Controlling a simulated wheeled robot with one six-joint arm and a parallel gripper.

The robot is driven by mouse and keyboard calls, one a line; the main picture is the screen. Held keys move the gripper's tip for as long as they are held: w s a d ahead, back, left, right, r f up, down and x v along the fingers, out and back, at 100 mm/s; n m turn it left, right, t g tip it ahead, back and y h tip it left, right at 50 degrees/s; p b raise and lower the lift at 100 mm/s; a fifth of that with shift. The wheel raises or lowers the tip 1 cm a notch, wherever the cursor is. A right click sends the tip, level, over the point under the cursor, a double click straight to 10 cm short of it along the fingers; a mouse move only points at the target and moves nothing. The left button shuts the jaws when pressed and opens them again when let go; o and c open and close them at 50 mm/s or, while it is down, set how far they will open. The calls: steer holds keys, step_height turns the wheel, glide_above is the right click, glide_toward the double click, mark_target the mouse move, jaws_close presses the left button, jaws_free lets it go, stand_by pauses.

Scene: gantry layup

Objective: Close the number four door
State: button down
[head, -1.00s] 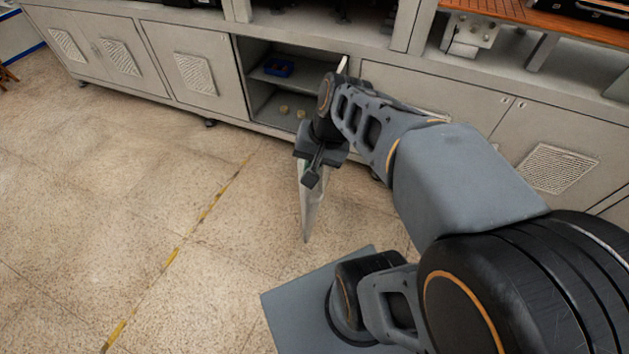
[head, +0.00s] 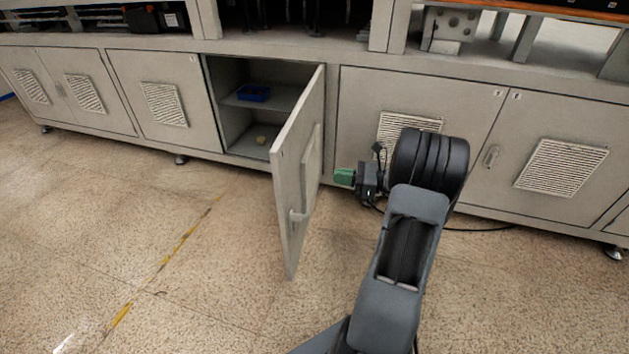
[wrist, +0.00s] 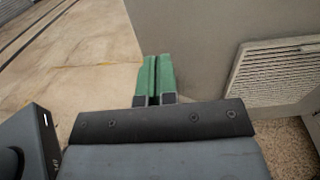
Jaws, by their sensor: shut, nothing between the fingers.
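A grey cabinet door (head: 298,170) stands swung wide open in the head view, hinged on the right side of its opening. Its outer face, with a handle (head: 302,214) and a vent, is turned right. The small number on it is too small to read. My gripper (head: 345,177) is right of this door, beside its outer face, with green fingers pointing left. A small gap seems to show between fingers and door. In the wrist view the green fingers (wrist: 154,80) are together and empty, before a grey panel (wrist: 205,45) with a vent at right.
The open compartment holds a blue bin (head: 253,92) on a shelf and a small yellowish item (head: 262,140) below. Closed vented doors stand left and right (head: 560,150). A dark cable (head: 480,229) lies near the cabinet foot. The floor left of the door is clear.

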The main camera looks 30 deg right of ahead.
mark_target(286, 170)
steer(key=b+x, duration=0.3)
steer(key=x, duration=1)
steer(key=shift+w+a, duration=0.1)
steer(key=shift+w, duration=0.05)
